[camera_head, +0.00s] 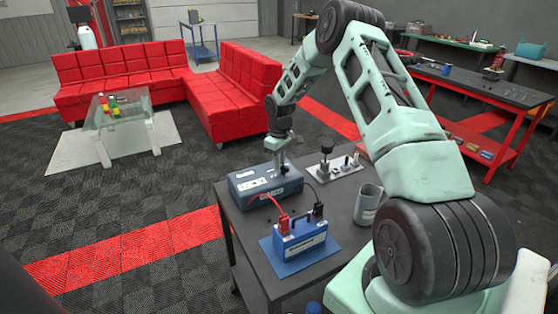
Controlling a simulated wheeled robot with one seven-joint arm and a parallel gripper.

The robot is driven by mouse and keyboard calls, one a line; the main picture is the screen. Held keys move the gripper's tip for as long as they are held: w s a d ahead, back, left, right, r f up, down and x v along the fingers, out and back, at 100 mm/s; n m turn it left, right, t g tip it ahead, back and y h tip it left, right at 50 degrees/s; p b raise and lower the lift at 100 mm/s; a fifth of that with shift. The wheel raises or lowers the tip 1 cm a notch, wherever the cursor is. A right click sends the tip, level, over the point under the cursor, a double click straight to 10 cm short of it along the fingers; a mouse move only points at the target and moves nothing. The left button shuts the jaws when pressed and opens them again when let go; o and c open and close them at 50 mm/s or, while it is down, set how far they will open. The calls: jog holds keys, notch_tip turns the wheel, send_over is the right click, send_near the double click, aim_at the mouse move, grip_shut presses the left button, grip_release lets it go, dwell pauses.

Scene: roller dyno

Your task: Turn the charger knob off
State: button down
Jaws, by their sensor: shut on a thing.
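The charger is a blue box (250,193) with a pale label on its front, standing on a dark cart top. My gripper (281,170) points down over the right part of its top. The jaws are shut, at or just above the box's top. The charger knob is not distinguishable; the jaws hide that spot, which fits them being shut on the knob. A red cable and a black cable run from the charger to a blue-and-white battery (299,243) on a blue base in front. Red and black clamps sit on the battery.
A grey plate with a dark knobbed fixture (330,166) stands behind right of the charger. A grey metal mug (368,204) is at the cart's right, near my arm. A red sofa (120,73) and glass table (121,114) stand farther off.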

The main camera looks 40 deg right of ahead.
jog(key=n, duration=0.6)
jog(key=shift+s+n, duration=0.3)
jog(key=shift+s, duration=0.1)
jog(key=n+p, duration=0.1)
jog(key=n, duration=0.3)
jog(key=shift+s+r, duration=0.1)
jog(key=shift+s, duration=0.1)
jog(key=shift+n, duration=0.9)
jog(key=c, duration=1.5)
grip_release()
jog(key=shift+o, duration=0.3)
jog(key=shift+a, duration=0.2)
notch_tip(320, 180, up, 17)
jog(key=b, duration=0.2)
jog(key=shift+w+r+b, duration=0.15)
jog(key=shift+r+b, duration=0.05)
jog(key=shift+b, duration=0.1)
